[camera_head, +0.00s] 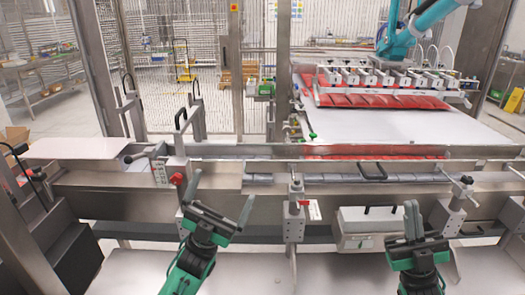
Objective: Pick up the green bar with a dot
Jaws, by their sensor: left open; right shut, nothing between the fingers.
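I cannot clearly make out a green bar with a dot. A small green piece (312,135) shows at the left edge of the white conveyor, and a green item (266,88) is further back; both are too small to show a dot. My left gripper (222,186) is open and empty in front of the metal machine rail, left of centre. My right gripper (412,206) is shut and empty at the lower right, in front of a pale box with a black handle (380,212). Both green pieces are well beyond the grippers.
A long metal rail (108,207) crosses in front of me, with upright clamps, a red knob (178,178) and black handles (373,171). Behind it lie the white conveyor (420,128), red packs (385,101) and a blue robot arm (435,15). Black steps (75,258) stand at left.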

